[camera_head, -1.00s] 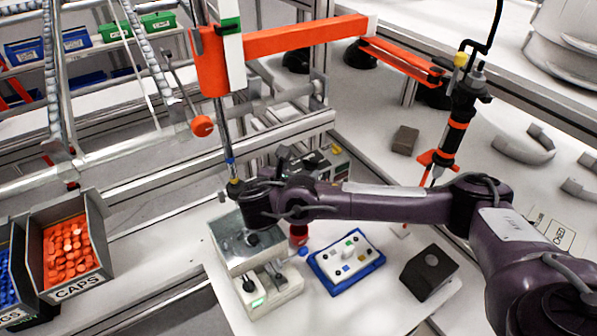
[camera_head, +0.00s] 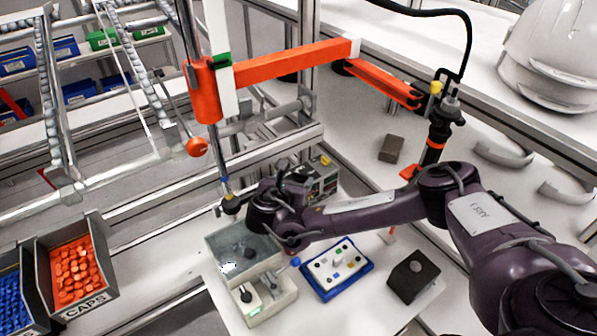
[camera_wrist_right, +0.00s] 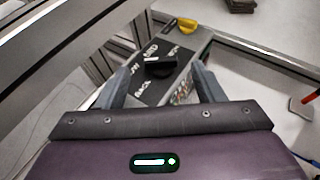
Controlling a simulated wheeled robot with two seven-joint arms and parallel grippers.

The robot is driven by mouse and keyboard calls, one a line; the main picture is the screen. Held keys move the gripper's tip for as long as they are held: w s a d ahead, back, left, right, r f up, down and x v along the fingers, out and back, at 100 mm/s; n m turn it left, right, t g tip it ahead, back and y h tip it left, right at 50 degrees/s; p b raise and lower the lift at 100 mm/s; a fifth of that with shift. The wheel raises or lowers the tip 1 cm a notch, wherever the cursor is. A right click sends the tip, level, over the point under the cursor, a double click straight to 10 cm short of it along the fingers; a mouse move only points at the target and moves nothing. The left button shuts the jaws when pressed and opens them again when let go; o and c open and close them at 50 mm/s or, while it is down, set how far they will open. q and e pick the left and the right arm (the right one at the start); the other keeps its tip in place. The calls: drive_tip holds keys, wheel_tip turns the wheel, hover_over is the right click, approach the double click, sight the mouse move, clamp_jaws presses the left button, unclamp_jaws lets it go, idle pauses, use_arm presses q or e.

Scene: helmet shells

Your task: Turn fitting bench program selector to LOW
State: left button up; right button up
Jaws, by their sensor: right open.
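The program selector is a black knob (camera_wrist_right: 160,67) on a black panel (camera_wrist_right: 150,88) with white lettering in the right wrist view. The letters are partly covered; "OW" and "MID" can be read beside the knob. My right gripper (camera_wrist_right: 163,87) is open, one finger on each side of the knob, with gaps visible. Whether the fingertips reach down to the knob's level I cannot tell. In the head view my right gripper (camera_head: 288,180) is beside the bench control box (camera_head: 322,186), partly hiding it. My left gripper is not in view.
A yellow knob (camera_wrist_right: 187,26) sits beyond the selector. An orange jointed arm (camera_head: 290,62) crosses above. A grey press-like fixture (camera_head: 243,252), a blue-edged tray (camera_head: 322,293) and a black block (camera_head: 413,277) stand nearby. A caps bin (camera_head: 98,240) is at left.

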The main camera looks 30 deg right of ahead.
sight(300, 174)
drive_tip(key=shift+p+x, duration=0.3)
drive_tip(key=shift+x, duration=1.6)
drive_tip(key=c, duration=1)
drive_tip(key=shift+w+a+m+g+h, duration=0.15)
drive_tip(key=shift+m+g+h, duration=0.25)
drive_tip(key=shift+m+g, duration=0.2)
drive_tip(key=shift+m+g+h, duration=0.7)
drive_tip(key=shift+m+g, duration=0.2)
drive_tip(key=shift+m, duration=0.1)
drive_tip(key=o, duration=1)
